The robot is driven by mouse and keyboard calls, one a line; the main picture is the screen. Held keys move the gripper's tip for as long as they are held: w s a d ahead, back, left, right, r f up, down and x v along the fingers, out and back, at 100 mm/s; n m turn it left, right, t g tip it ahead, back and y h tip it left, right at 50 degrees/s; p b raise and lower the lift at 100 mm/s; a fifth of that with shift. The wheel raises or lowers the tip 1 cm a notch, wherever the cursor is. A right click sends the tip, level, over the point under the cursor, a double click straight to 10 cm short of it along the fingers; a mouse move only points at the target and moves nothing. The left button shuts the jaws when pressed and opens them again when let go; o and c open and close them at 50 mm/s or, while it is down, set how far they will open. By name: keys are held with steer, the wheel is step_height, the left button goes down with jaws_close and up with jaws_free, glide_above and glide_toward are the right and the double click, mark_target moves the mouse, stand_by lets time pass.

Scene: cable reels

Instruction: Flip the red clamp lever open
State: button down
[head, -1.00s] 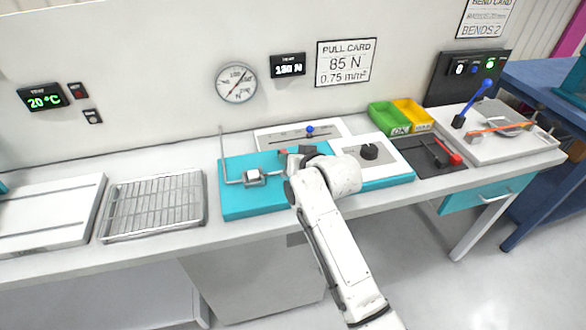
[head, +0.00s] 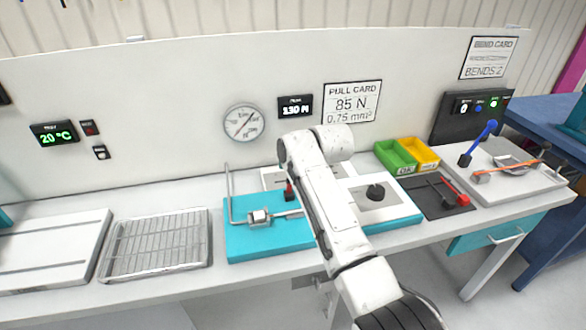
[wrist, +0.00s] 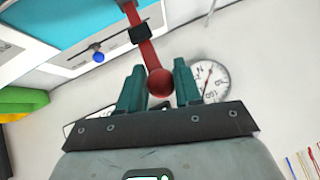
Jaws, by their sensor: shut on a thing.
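The red clamp lever (head: 289,191) stands roughly upright on the teal fixture base (head: 265,243), just left of my forearm in the head view. In the wrist view the lever (wrist: 147,50) is a red bar with a black collar and a round red ball at its end. My gripper (wrist: 159,72) has its two green fingers on either side of that ball and is shut on it. In the head view my wrist is above the fixture, and the fingers are hidden. A metal block with a rod (head: 259,217) sits on the base, left of the lever.
A wire tray (head: 158,238) lies to the left. Green (head: 394,156) and yellow (head: 420,153) bins stand behind right. A dark plate with another red lever (head: 455,198) and a blue-handled bender (head: 478,143) are further right. The gauge wall (head: 200,130) stands close behind.

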steer(key=shift+w+a+r, duration=0.2)
steer(key=shift+w, duration=0.05)
stand_by(0.3)
steer(key=c, duration=0.8)
jaws_free()
steer(key=shift+f, duration=0.15)
steer(key=b+v, duration=0.1)
steer(key=v, duration=0.9)
steer(key=shift+s+d+r, duration=0.1)
steer(key=shift+s+r, duration=0.1)
steer(key=shift+r, duration=0.1)
